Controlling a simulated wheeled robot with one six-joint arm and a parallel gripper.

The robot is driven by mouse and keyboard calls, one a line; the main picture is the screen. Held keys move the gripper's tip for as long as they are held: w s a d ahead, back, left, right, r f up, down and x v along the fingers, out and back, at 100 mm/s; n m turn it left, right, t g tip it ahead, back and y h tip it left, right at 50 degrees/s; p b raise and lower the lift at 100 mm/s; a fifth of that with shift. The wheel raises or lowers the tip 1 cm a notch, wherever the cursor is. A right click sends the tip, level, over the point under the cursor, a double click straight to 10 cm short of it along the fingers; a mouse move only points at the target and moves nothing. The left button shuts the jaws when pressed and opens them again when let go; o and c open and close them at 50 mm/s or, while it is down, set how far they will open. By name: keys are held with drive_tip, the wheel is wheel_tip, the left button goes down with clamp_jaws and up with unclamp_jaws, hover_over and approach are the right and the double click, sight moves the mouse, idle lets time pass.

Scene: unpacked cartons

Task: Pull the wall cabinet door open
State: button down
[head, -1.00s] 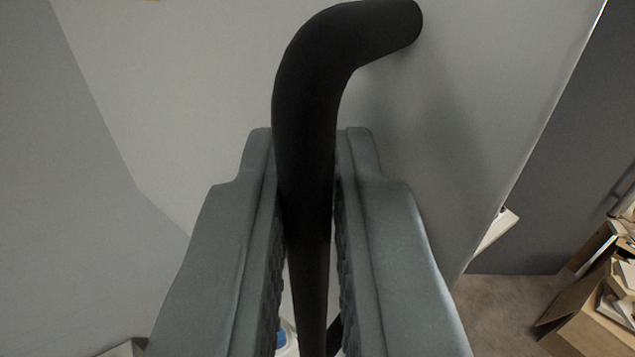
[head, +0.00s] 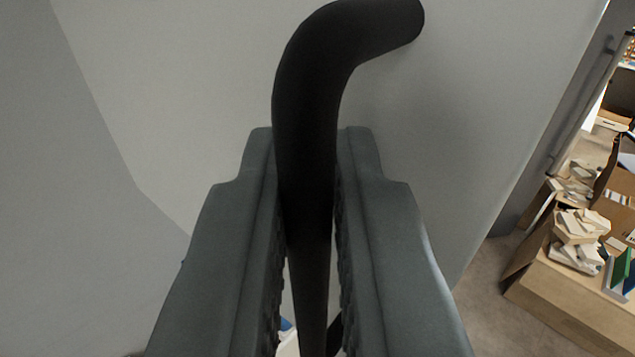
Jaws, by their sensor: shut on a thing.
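A black curved bar handle (head: 345,40) runs down the middle of the head view, its upper end bending right to meet a pale grey door panel (head: 450,130). My gripper (head: 306,165) is shut on the handle, with one grey finger on each side of it. The panel fills most of the view behind the fingers. Its right edge runs diagonally down from the top right. The lower part of the handle is partly hidden between the fingers.
A grey surface (head: 80,190) fills the left side. A small blue and white thing shows low between the fingers.

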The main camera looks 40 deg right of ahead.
drive_tip(key=shift+w+a+f, duration=0.15)
drive_tip(key=shift+w+f, duration=0.05)
drive_tip(key=c, duration=1.5)
unclamp_jaws()
drive_tip(key=shift+w, duration=0.15)
drive_tip(key=shift+r, duration=0.1)
drive_tip(key=shift+s, duration=0.2)
drive_tip(key=shift+s, duration=0.1)
drive_tip(key=v, duration=1.7)
drive_tip(key=shift+a, duration=0.1)
